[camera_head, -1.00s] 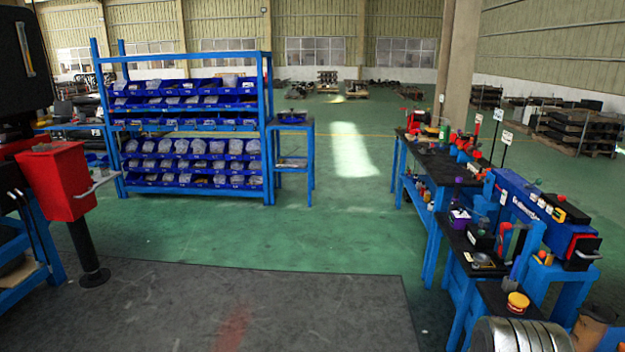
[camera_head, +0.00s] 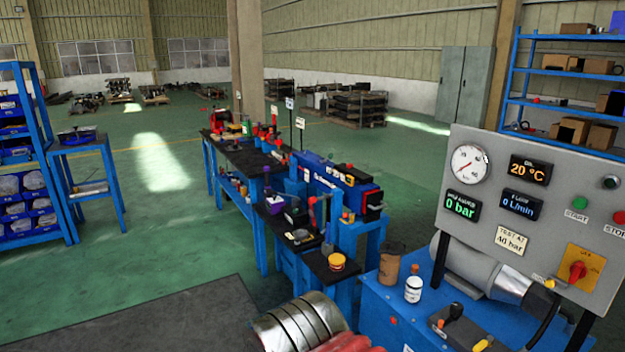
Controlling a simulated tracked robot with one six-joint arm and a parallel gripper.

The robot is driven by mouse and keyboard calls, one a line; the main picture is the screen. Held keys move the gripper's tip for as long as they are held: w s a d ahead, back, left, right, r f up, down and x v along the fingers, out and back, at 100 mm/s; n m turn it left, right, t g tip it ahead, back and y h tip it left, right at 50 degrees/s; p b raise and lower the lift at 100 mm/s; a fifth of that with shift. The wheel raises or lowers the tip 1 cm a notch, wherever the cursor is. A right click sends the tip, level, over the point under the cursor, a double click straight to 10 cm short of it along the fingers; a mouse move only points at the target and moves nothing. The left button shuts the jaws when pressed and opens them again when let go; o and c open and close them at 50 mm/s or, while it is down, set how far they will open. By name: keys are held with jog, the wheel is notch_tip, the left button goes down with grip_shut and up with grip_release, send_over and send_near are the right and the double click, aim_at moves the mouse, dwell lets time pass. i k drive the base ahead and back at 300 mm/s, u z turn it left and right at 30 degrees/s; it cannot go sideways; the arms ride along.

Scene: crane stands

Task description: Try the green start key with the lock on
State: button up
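The green start key (camera_head: 580,203) is a round green button on a grey control panel (camera_head: 462,150) at the right, above a START label. A red stop button (camera_head: 619,217) sits beside it at the right edge. Lower on the panel, a red rotary switch (camera_head: 578,271) sits on a yellow plate. I cannot make out whether a lock hangs on it. The panel's pressure display (camera_head: 463,204) reads 0 bar, and its flow display (camera_head: 522,203) reads 0 L/min. My gripper is not in view.
A blue bench (camera_head: 380,303) under the panel carries a white bottle (camera_head: 414,285), a brown cup (camera_head: 390,265) and small tools. Ribbed metal rings (camera_head: 298,322) stand at the bottom centre. Dark benches with tools (camera_head: 240,157) run behind. Green floor (camera_head: 170,240) is open at left.

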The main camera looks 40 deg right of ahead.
aim_at(580, 202)
jog(key=z, duration=2.4)
